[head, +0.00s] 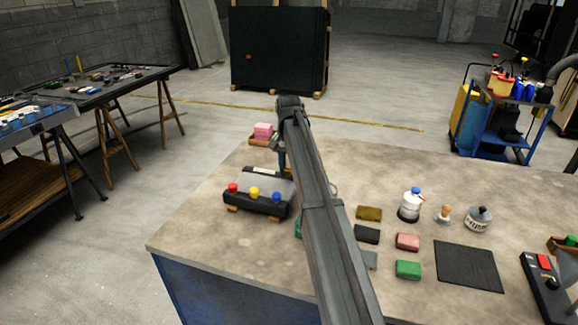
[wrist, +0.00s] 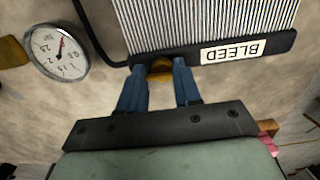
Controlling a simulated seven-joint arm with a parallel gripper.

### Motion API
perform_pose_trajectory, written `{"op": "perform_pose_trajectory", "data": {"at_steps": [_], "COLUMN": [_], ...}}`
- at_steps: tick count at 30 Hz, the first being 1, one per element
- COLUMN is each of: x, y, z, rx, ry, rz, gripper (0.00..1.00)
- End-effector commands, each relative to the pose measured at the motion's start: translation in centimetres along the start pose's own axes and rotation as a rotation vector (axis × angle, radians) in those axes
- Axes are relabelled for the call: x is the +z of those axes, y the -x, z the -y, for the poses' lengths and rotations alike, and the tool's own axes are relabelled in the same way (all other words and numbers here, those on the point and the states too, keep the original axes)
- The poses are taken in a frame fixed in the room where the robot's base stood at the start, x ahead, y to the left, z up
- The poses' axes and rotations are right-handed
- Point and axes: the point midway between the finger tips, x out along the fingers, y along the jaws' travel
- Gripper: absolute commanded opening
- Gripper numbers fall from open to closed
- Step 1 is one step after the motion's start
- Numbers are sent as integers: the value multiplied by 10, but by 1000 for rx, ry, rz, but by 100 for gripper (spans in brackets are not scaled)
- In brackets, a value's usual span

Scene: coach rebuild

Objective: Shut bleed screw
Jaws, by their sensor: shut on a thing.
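The brass-coloured bleed screw (wrist: 160,68) is at the edge of the ribbed unit (wrist: 215,20) in the wrist view, beside a white label (wrist: 233,51) that reads BLEED upside down. My gripper (wrist: 160,72) has its two blue fingers on either side of the screw and is shut on it. Part of the screw is hidden between the fingers. In the head view my gripper (head: 282,164) is at the far side of the dark unit (head: 257,204) with red, yellow and blue knobs. My arm hides the screw there.
A round gauge (wrist: 57,52) lies left of the screw, with a black hose beside it. A pink stack (head: 263,130) stands behind the unit. Coloured blocks, a white bottle (head: 410,205), a black mat (head: 468,266) and a switch box (head: 546,288) occupy the bench's right side.

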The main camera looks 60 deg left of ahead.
Motion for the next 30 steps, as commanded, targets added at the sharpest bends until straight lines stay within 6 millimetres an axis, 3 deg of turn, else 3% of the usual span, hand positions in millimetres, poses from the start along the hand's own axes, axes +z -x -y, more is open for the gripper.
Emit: {"op": "perform_pose_trajectory", "data": {"at_steps": [14, 15, 18, 21, 30], "x": [2, 2, 1, 1, 0], "y": [0, 0, 0, 0, 4], "z": [7, 7, 6, 5, 3], "rx": [-11, -11, -11, -9, -7], "ry": [-5, -5, -6, -7, -9], "rz": [1, 1, 1, 1, 0], "gripper": [3, 37, 46, 53, 53]}}
